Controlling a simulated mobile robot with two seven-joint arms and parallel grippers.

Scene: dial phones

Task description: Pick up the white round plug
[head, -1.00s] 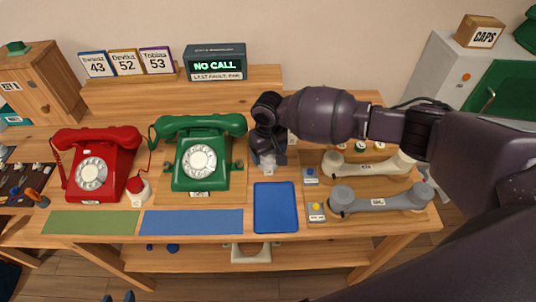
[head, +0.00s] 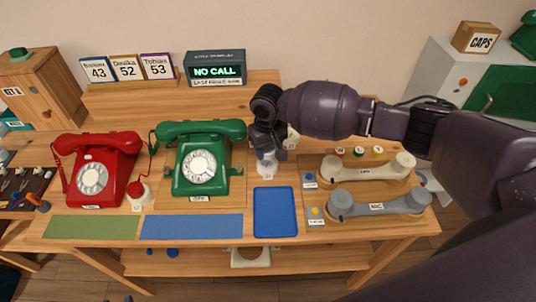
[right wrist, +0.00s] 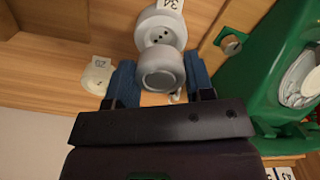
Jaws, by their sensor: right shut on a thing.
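The white round plug (right wrist: 161,68) is between the blue fingers of my right gripper (right wrist: 160,82) in the right wrist view, and the gripper is shut on it. It overlaps a pale round base (right wrist: 174,28) tagged 34. I cannot tell whether plug and base touch. In the head view my right gripper (head: 269,156) points down just right of the green phone (head: 199,160), above the pale base (head: 265,171). The plug is mostly hidden there. Only a small dark tip, perhaps of my left gripper (head: 128,298), shows at the bottom edge.
A red phone (head: 97,168) stands left of the green one. A blue tray (head: 275,213) lies in front of my right gripper. Two handsets, cream (head: 368,170) and grey (head: 376,206), lie to the right. Another pale round piece (right wrist: 97,75) is beside the fingers.

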